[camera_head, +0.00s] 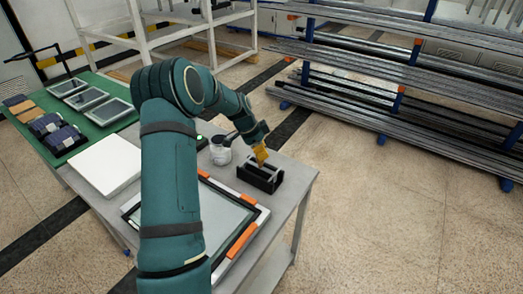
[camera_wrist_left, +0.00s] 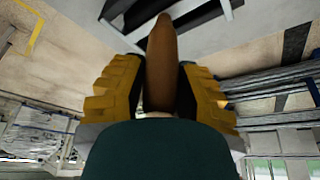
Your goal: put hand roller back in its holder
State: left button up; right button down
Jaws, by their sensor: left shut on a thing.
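My left gripper (camera_head: 261,154), with yellow fingers, is just above a small black open-topped holder (camera_head: 272,186) near the right edge of the grey table. In the left wrist view the fingers are shut on the brown wooden handle of the hand roller (camera_wrist_left: 160,60). A dark frame, which looks like the holder (camera_wrist_left: 118,10), shows at the top of that view beyond the handle. The roller's head is hidden, so I cannot tell whether it touches or sits in the holder. My right gripper is out of view.
A white pot (camera_head: 220,151) stands close left of the holder. A framed glass panel with orange corners (camera_head: 242,240) lies in front. A white slab (camera_head: 105,165) and a green mat (camera_head: 72,143) with trays are at left. Racks of long bars (camera_head: 400,95) stand behind right.

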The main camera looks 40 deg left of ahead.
pick_arm(q)
jog(key=shift+f, duration=0.35)
jog(key=o, duration=1)
jog(key=v, duration=1.2)
jog(key=shift+s, duration=0.1)
